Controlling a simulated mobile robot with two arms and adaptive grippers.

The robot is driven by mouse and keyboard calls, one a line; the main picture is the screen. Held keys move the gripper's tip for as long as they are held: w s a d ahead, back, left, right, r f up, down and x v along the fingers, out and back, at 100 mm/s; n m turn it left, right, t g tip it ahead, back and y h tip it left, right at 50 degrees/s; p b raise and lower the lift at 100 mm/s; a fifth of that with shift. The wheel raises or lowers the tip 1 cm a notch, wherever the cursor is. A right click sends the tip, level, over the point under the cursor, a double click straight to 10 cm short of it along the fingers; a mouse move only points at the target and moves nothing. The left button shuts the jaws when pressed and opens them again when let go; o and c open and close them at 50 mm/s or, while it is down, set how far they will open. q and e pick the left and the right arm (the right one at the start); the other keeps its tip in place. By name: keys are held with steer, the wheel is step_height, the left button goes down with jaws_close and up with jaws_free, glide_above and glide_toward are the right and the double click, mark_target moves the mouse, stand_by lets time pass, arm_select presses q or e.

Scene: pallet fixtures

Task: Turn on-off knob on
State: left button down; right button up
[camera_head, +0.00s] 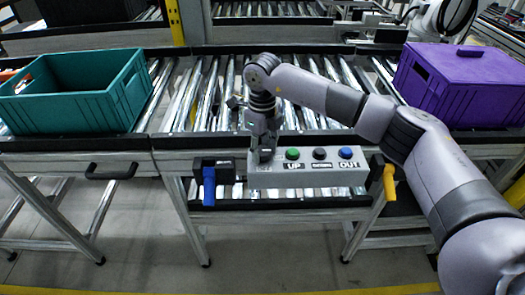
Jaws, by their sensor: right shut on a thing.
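A grey control box (330,178) sits at the front edge of the conveyor. Its top carries a green button (292,154), a black button (319,153) and a blue button (345,152) in a row. Labels in front read UP, a word too small to read, and OUT. My right gripper (265,154) points down at the left end of the box, left of the green button. It is shut on the on-off knob there, which the fingers hide almost wholly. My left gripper is not in view.
A blue handle (209,186) stands left of the box and a yellow handle (389,183) right of it. A teal crate (60,112) and a purple lidded crate (465,84) sit on the rollers. The floor in front is clear.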

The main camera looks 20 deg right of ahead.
mark_target(262, 150)
steer(key=shift+r, duration=0.1)
stand_by(0.4)
steer(key=o, duration=1.2)
steer(key=shift+c, duration=0.2)
step_height(262, 150, up, 12)
